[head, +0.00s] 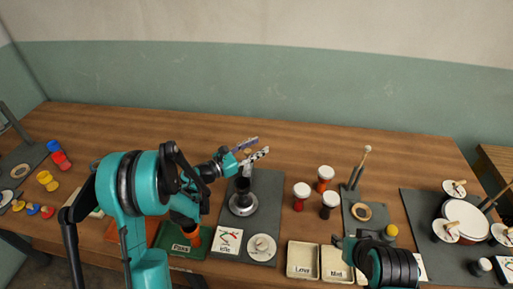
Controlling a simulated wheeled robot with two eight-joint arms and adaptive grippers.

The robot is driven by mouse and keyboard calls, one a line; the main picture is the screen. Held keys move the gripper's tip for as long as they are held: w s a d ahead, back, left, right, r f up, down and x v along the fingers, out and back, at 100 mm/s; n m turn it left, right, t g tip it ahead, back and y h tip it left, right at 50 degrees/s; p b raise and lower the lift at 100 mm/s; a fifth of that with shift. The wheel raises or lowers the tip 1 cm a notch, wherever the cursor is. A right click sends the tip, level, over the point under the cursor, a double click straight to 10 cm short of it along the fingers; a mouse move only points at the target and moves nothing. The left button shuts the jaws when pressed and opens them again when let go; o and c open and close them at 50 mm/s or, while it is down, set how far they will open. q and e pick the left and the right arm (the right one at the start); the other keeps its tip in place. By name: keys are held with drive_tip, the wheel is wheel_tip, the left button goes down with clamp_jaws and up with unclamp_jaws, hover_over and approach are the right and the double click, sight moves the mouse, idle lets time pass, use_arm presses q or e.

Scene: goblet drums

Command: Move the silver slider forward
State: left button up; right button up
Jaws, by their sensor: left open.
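A round silver piece (243,207), which looks like the silver slider, sits around the lower part of a dark upright form on a dark grey board. The dark form partly covers it. My left gripper (252,149) is open above and beyond the silver piece, near the back end of the board. Its two fingers point to the right and nothing shows between them. I cannot tell whether it touches the dark form. My right arm shows at the bottom right, but its fingertips are not visible.
A label card (228,240) and a white round piece (262,247) lie at the board's front. A green tray (180,241) is at front left. The table's back strip is clear.

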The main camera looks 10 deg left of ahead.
use_arm(q)
drive_tip(key=v, duration=1.2)
drive_tip(key=w+a+r+n+t+y, duration=0.1)
drive_tip(key=a+r+n+t+y, duration=0.3)
drive_tip(key=r+n+y, duration=0.65)
drive_tip(key=w+a+r+n+t+y, duration=0.1)
drive_tip(key=a+r+n+t+y, duration=0.25)
drive_tip(key=r+n, duration=0.8)
drive_tip(key=s+d+f+n+g, duration=0.3)
drive_tip(key=s+f+n+g, duration=0.1)
drive_tip(key=s+f+n, duration=0.3)
drive_tip(key=s+d+f+n+g, duration=0.2)
drive_tip(key=s+f+n+g, duration=0.3)
drive_tip(key=s+f+n, duration=0.3)
drive_tip(key=s+d+f+n+g+h, duration=0.1)
drive_tip(key=s+d+f+n+g, duration=0.2)
drive_tip(key=s+f+n, duration=0.4)
drive_tip(key=shift+s+d+n+g, duration=0.3)
drive_tip(key=shift+s+n+g, duration=0.3)
drive_tip(key=shift+s, duration=0.35)
